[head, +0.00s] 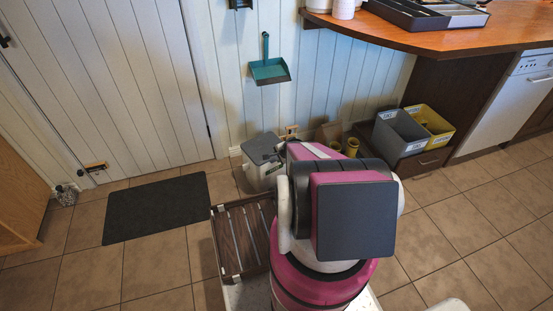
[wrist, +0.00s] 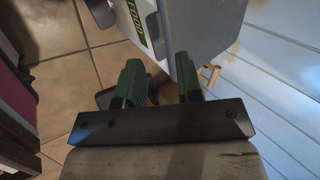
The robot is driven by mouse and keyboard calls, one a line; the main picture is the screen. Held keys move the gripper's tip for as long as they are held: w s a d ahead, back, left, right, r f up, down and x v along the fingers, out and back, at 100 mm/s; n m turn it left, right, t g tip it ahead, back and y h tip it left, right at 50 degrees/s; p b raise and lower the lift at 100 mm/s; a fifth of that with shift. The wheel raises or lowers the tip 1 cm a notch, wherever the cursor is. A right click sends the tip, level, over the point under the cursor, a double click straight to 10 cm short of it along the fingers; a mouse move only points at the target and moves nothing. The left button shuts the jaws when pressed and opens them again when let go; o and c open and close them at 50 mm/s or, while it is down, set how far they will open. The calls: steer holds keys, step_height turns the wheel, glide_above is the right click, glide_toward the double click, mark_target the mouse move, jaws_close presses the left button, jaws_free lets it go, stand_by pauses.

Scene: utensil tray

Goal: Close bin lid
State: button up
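A small pale grey bin (head: 262,175) with a dark grey lid (head: 262,148) stands on the floor against the panelled wall, just behind my arm in the head view. My arm covers its right part, and I cannot tell how far the lid is open. In the wrist view the pale bin (wrist: 205,25), with a green and white label on its side, is at the top, beyond the fingertips. My gripper (wrist: 158,72) is open, its two green fingers apart with nothing held between them. The right fingertip is close to the bin; contact is unclear. The head view hides the gripper.
A slatted wooden rack (head: 240,238) lies left of my arm. A dark mat (head: 155,208) is on the tiles by the door. An open grey bin (head: 392,140) and yellow bin (head: 440,130) stand right, below the wooden counter (head: 420,38). Floor at right is clear.

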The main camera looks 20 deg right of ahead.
steer(key=v, duration=0.5)
steer(key=shift+r, duration=0.15)
steer(key=s+a+r+n+g+h, duration=0.1)
steer(key=s+a+r+n+g, duration=0.2)
steer(key=a+r+n, duration=0.3)
steer(key=s+a+r+n+g+h, duration=0.1)
steer(key=s+a+r+n+g, duration=0.3)
steer(key=a+r+n, duration=0.3)
step_height(320, 180, up, 5)
steer(key=shift+s+a+f+n, duration=0.15)
steer(key=shift+s+n, duration=0.3)
steer(key=shift+n, duration=0.45)
